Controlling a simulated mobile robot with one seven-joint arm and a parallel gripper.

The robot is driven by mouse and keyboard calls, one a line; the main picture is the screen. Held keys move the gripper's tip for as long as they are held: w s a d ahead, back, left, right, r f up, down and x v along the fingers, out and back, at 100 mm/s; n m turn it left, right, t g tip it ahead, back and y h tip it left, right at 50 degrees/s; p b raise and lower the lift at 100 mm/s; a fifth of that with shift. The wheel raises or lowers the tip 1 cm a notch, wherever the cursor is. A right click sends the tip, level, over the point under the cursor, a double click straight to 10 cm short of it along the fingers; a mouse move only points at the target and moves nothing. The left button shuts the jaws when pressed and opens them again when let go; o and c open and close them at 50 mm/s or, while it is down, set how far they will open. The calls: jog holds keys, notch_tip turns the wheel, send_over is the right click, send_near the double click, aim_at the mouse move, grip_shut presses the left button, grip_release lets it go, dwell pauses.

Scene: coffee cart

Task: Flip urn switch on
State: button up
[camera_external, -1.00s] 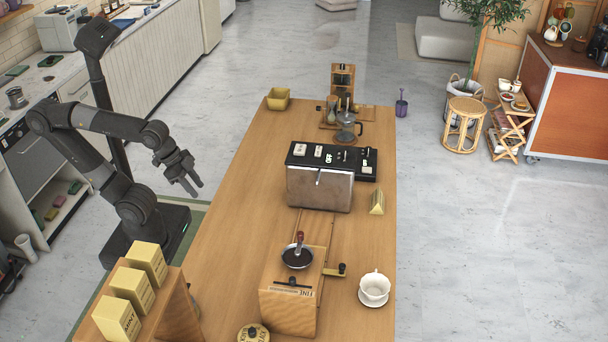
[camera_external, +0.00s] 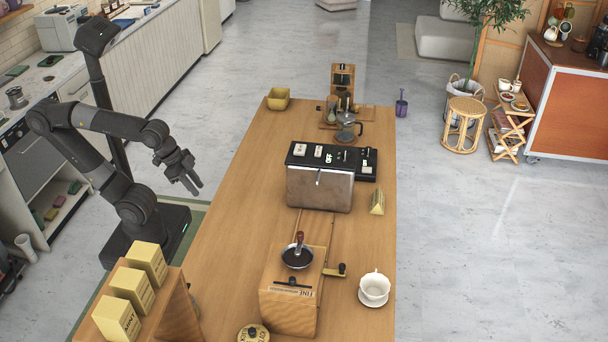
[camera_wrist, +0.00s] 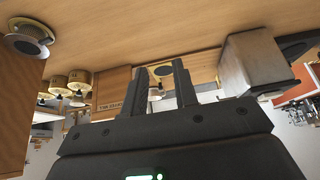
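The urn is most likely the metal box (camera_external: 319,190) with a black top, standing mid-table. Its black top (camera_external: 338,155) carries several small white plates or switches and tiny white lettering, too small to read surely. I cannot tell which switch is the urn's or how it is set. A small lever sits on its front. My gripper (camera_external: 196,190) is left of the table, well apart from the box, pointing down and right. The wrist view shows my gripper (camera_wrist: 160,72) with its two fingers apart and nothing between them. The metal box (camera_wrist: 240,65) shows right of the fingers there.
A wooden grinder box (camera_external: 290,300) and white cup (camera_external: 374,287) stand at the table's near end. Yellow boxes (camera_external: 133,300) sit on a shelf at lower left. A metal pot (camera_external: 347,125) stands behind the urn. The table's left side is mostly clear.

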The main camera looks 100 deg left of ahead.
jog(key=shift+g, duration=0.3)
jog(key=w+a+r, duration=0.1)
jog(key=w+r, duration=0.1)
jog(key=w+a+r, duration=0.1)
jog(key=w+r, duration=0.1)
jog(key=w, duration=0.1)
jog(key=w+a+r, duration=0.1)
jog(key=w+r, duration=0.1)
jog(key=r, duration=0.1)
jog(key=shift+w, duration=0.35)
grip_shut()
jog(key=w+a+r, duration=0.6)
jog(key=w+a, duration=0.1)
jog(key=w, duration=0.3)
jog(key=w+a+r+g, duration=0.1)
jog(key=w+a+r, duration=0.1)
jog(key=w+a, duration=1.2)
jog(key=shift+a+r+g+y, duration=0.25)
jog(key=shift+a+g+y, duration=0.05)
jog(key=shift+a, duration=0.95)
